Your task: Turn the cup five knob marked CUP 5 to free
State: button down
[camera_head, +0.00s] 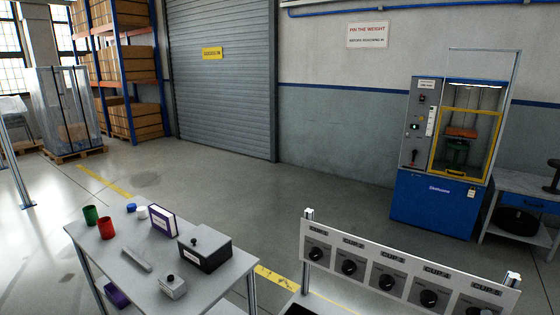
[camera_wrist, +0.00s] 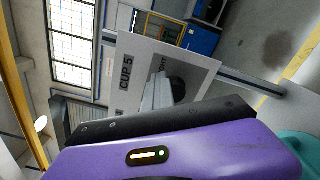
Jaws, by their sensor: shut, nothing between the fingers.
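The wrist view shows a pale panel (camera_wrist: 205,68) tilted in the picture, with a plate reading CUP 5 (camera_wrist: 126,70). The dark round CUP 5 knob (camera_wrist: 178,88) sits beside that label, partly hidden behind my gripper. My gripper (camera_wrist: 158,90) is shut and empty, its grey fingers pointing at the panel close to the knob. I cannot tell whether they touch it. The knob's setting is not readable. In the head view the white panel (camera_head: 375,250) carries a row of black knobs with small labels; the rightmost knob (camera_head: 478,311) is cut by the lower edge.
A grey table (camera_head: 130,285) at left holds a green cup (camera_head: 90,215), a red cup (camera_head: 106,228), a black box (camera_head: 205,252) and small items. A blue test machine (camera_head: 435,205) stands behind the panel at right. Open floor lies between them.

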jog(key=shift+s+p, duration=0.15)
jog(key=shift+p, duration=0.15)
jog(key=shift+v, duration=2.85)
jog(key=shift+s+d+r, duration=0.1)
jog(key=shift+r, duration=0.1)
jog(key=s+a+r+m+t+y, duration=0.25)
jog(key=s+a+m+y, duration=0.35)
jog(key=s+a+m, duration=0.65)
jog(key=s+a+m+g+y, duration=0.1)
jog(key=s+a, duration=0.3)
jog(key=s, duration=0.4)
jog(key=s+a+r+m+y, duration=0.1)
jog(key=s+a, duration=0.3)
jog(key=s, duration=0.4)
jog(key=s+a+m+g+y, duration=0.1)
jog(key=s+a, duration=0.3)
jog(key=s, duration=0.4)
jog(key=shift+a+r+m+g+y, duration=0.15)
jog(key=shift+m+g+y, duration=0.3)
jog(key=shift+m, duration=0.4)
